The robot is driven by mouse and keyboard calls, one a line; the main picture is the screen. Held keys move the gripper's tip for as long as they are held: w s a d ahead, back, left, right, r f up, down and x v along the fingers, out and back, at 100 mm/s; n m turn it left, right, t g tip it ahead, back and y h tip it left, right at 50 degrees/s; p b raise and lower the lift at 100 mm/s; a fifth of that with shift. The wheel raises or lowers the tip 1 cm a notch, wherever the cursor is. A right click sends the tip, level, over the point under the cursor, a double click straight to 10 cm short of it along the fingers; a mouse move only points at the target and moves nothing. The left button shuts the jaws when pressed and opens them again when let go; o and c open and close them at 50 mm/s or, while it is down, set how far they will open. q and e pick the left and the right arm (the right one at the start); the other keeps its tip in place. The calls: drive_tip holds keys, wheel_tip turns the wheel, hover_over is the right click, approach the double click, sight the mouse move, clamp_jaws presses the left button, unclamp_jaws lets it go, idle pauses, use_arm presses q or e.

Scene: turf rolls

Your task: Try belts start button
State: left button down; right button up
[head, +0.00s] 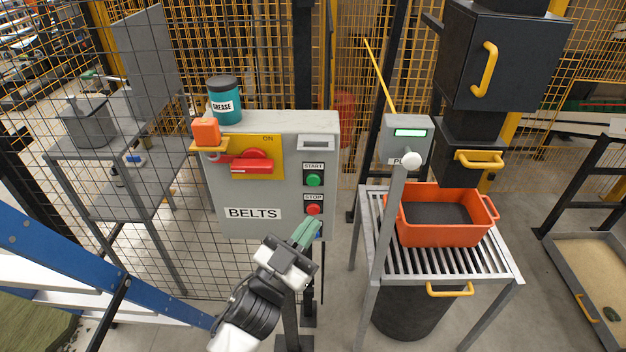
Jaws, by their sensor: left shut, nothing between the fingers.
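The grey BELTS control box (225,188) stands in the middle of the head view. Its green start button (313,180) is at the right side under a START label. The red stop button (313,209) is below it under a STOP label. A red switch handle (252,166) lies level on a yellow plate marked ON. My left gripper (310,231) is shut and empty, its green fingertips just below the stop button and below the start button. I cannot tell whether the tips touch the box. My right gripper is not in view.
A grease tin (224,100) and an orange block (206,131) sit at the box's top left. Right of the box stand a grey post with a display (408,132) and a slatted table (378,232) with an orange crate (445,235). Wire fencing is behind.

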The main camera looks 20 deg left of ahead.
sight(313, 180)
use_arm(q)
drive_tip(key=shift+w, duration=0.15)
drive_tip(key=shift+w+a+b, duration=0.2)
drive_tip(key=shift+w+a, duration=0.2)
drive_tip(key=shift+w, duration=1)
drive_tip(key=shift+w+a+b, duration=0.2)
drive_tip(key=shift+w+a, duration=0.2)
drive_tip(key=shift+w, duration=0.95)
drive_tip(key=shift+w+a+b, duration=0.2)
drive_tip(key=shift+w+a, duration=0.2)
drive_tip(key=shift+w, duration=1)
drive_tip(key=shift+w+a, duration=0.15)
drive_tip(key=shift+w, duration=0.25)
drive_tip(key=shift+w+a, duration=0.1)
drive_tip(key=shift+w, duration=0.3)
drive_tip(key=shift+s, duration=0.1)
drive_tip(key=shift+s+d, duration=0.25)
drive_tip(key=shift+s, duration=0.5)
